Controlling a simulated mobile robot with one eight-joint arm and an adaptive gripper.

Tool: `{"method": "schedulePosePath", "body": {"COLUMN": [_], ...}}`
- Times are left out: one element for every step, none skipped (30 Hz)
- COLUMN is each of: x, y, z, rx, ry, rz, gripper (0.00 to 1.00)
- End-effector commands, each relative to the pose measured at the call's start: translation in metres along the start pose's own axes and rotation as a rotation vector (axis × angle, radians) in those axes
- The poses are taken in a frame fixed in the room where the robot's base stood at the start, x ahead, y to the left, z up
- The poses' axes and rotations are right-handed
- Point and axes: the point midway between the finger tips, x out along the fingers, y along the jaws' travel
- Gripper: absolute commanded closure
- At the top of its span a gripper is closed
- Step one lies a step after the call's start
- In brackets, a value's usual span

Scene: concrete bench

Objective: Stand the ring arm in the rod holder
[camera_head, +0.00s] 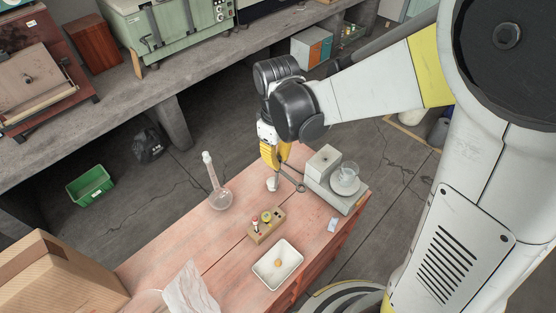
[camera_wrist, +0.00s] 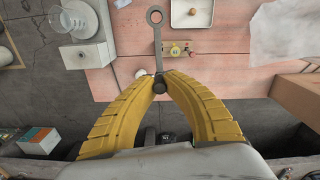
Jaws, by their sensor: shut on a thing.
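The ring arm (camera_wrist: 157,42) is a thin grey rod with a round ring at its far end. My gripper (camera_wrist: 159,82) has its yellow fingers closed on the rod near a dark knob. The ring points away from the fingers in the wrist view. In the head view the ring arm (camera_head: 292,180) slopes down to the right from my gripper (camera_head: 278,160), above the pink bench. A small wooden block (camera_head: 265,224) with red and green-yellow tops looks like the rod holder. It lies in front of the ring, apart from it, and also shows in the wrist view (camera_wrist: 205,47).
A grey balance (camera_head: 352,198) with a glass beaker (camera_head: 349,170) stands close right of the ring. A small white cup (camera_head: 272,184) is below my gripper. A long-necked flask (camera_head: 219,198) is left. A white tray (camera_head: 290,254) and a plastic bag (camera_head: 188,292) lie nearer.

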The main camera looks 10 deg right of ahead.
Motion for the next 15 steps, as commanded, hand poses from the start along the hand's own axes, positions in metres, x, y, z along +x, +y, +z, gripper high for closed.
{"method": "schedulePosePath", "body": {"x": [-0.006, -0.008, -0.010, -0.012, -0.014, -0.017, -0.019, -0.021, -0.024, -0.025, -0.028, -0.030, -0.032, -0.034, -0.036], "y": [0.000, 0.000, 0.000, 0.000, 0.000, 0.000, 0.000, 0.000, 0.000, 0.000, 0.000, 0.000, 0.001, 0.001, 0.001], "z": [0.000, 0.000, 0.000, 0.000, 0.000, 0.000, 0.000, 0.000, 0.000, 0.000, 0.000, 0.000, 0.000, 0.000, 0.000], "rx": [0.000, 0.000, 0.000, 0.000, 0.000, 0.000, 0.000, 0.000, 0.000, 0.000, 0.000, 0.000, 0.000, 0.000, 0.000], "ry": [0.000, 0.000, 0.000, 0.000, 0.000, 0.000, 0.000, 0.000, 0.000, 0.000, 0.000, 0.000, 0.000, 0.000, 0.000], "rz": [0.000, 0.000, 0.000, 0.000, 0.000, 0.000, 0.000, 0.000, 0.000, 0.000, 0.000, 0.000, 0.000, 0.000, 0.000], "gripper": [1.00, 1.00, 1.00, 1.00, 1.00, 1.00, 1.00, 1.00, 1.00, 1.00, 1.00, 1.00, 1.00, 1.00, 1.00]}}
